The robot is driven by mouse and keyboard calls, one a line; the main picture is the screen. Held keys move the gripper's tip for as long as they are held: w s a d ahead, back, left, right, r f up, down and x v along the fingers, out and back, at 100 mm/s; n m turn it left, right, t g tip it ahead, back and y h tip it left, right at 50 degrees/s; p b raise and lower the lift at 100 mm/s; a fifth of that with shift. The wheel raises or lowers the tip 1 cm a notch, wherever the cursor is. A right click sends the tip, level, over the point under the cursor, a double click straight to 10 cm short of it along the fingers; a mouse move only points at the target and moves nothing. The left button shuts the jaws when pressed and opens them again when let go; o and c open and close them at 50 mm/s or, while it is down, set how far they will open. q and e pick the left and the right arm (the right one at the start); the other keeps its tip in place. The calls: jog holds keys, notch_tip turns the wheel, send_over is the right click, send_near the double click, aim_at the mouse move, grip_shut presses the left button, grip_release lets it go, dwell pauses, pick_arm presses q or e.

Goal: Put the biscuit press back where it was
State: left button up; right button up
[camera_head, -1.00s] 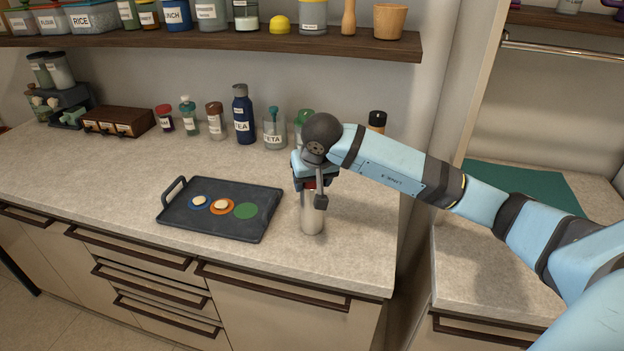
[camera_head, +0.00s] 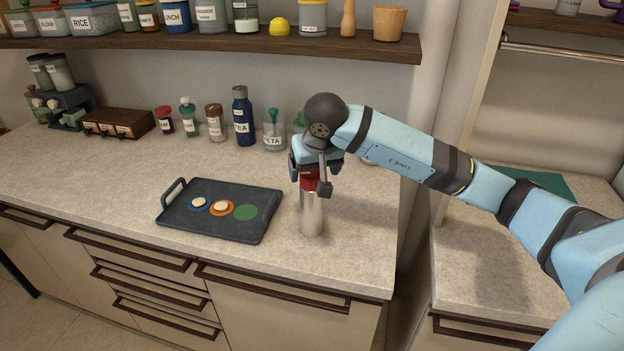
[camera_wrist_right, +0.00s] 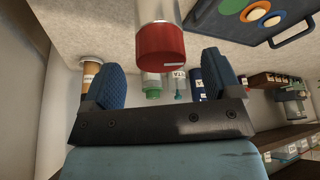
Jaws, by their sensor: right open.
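The biscuit press (camera_head: 312,214) is a silvery cylinder with a red top, standing upright on the counter to the right of the dark tray. My right gripper (camera_head: 316,168) is open just above its red top. In the right wrist view the red top (camera_wrist_right: 161,46) shows near the tips of the two spread blue fingers of the gripper (camera_wrist_right: 162,78), with neither finger touching it. My left gripper is not in view.
The dark tray (camera_head: 180,222) holds blue, orange and green discs, two with pale rounds on them. Several jars and a blue tea bottle (camera_head: 243,118) stand along the wall. A loaded shelf (camera_head: 300,44) hangs above. The front of the counter is clear.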

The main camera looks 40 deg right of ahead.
jog(key=d+v, duration=0.1)
jog(key=v, duration=0.5)
jog(key=s+a+f+m+g+y, duration=0.1)
jog(key=s+a+f+m+y, duration=0.2)
jog(key=a+m+y, duration=0.5)
jog(key=s+a+f+m+y, duration=0.2)
jog(key=s+a+m+y, duration=0.15)
jog(key=a+y, duration=0.4)
jog(key=s+a+f+m+g+y, duration=0.1)
jog(key=s+a+f+m+y, duration=0.2)
jog(key=a+m+y, duration=0.5)
jog(key=d+f+m+t+h, duration=0.2)
jog(key=f+m+t+h, duration=0.55)
jog(key=m, duration=0.85)
jog(key=d+f+m+t+h, duration=0.2)
jog(key=f+m+t+h, duration=0.5)
jog(key=m, duration=0.9)
jog(key=s+d+f+m+g+h, duration=0.2)
jog(key=s+f+m+g+h, duration=0.2)
jog(key=s+f+m, duration=0.9)
notch_tip(320, 180, down, 3)
jog(key=shift+f+m+g, duration=0.2)
jog(key=shift+m+g, duration=0.45)
jog(key=shift+g, duration=0.5)
